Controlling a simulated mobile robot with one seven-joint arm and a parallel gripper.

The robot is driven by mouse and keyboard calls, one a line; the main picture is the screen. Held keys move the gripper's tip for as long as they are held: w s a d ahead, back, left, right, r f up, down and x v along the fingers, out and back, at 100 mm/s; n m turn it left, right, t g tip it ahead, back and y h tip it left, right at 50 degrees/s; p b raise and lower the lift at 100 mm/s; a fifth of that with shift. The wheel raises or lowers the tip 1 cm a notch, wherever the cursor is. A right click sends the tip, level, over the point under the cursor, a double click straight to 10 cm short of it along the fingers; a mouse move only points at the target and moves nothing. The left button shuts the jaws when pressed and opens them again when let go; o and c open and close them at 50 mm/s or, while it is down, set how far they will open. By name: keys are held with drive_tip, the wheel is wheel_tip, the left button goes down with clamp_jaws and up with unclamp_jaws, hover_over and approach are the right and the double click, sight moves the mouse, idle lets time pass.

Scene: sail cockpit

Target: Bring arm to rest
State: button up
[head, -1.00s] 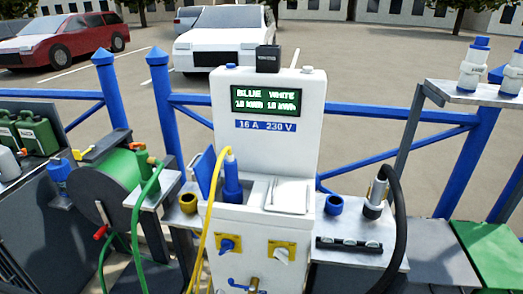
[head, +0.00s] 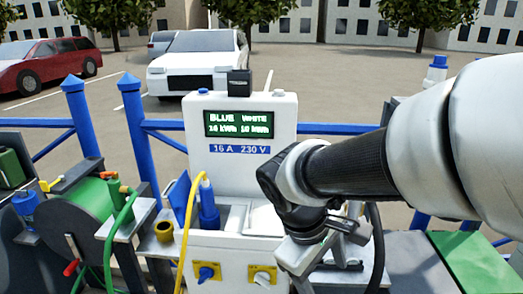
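My arm (head: 345,165) reaches in from the right side of the head view, its thick white link close to the camera. My gripper (head: 318,262) hangs at its end, in front of the right part of the white power pedestal (head: 245,165). Grey parts of the gripper show, but its fingertips are not clear, so I cannot tell whether it is open or shut. I see nothing clearly held. The arm hides much of the pedestal's right side and the shelf beside it.
A blue plug (head: 208,208) with a yellow cable (head: 186,240) stands in the pedestal's left socket. A green hose reel (head: 88,220) stands at left. A blue fence (head: 135,130) runs behind, with parked cars (head: 195,70) beyond. A green panel (head: 478,262) lies at lower right.

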drive_tip(key=s+d+r+m+t+y, duration=0.2)
drive_tip(key=s+r+m+t+y, duration=0.1)
drive_tip(key=r+m, duration=0.4)
drive_tip(key=shift+s+r+m+t+y, duration=0.2)
drive_tip(key=shift+s+m+t+y, duration=0.25)
drive_tip(key=shift+s+m, duration=0.3)
wheel_tip(320, 180, up, 20)
drive_tip(key=p, duration=1.9)
drive_tip(key=shift+s+f, duration=0.1)
drive_tip(key=shift+c, duration=0.2)
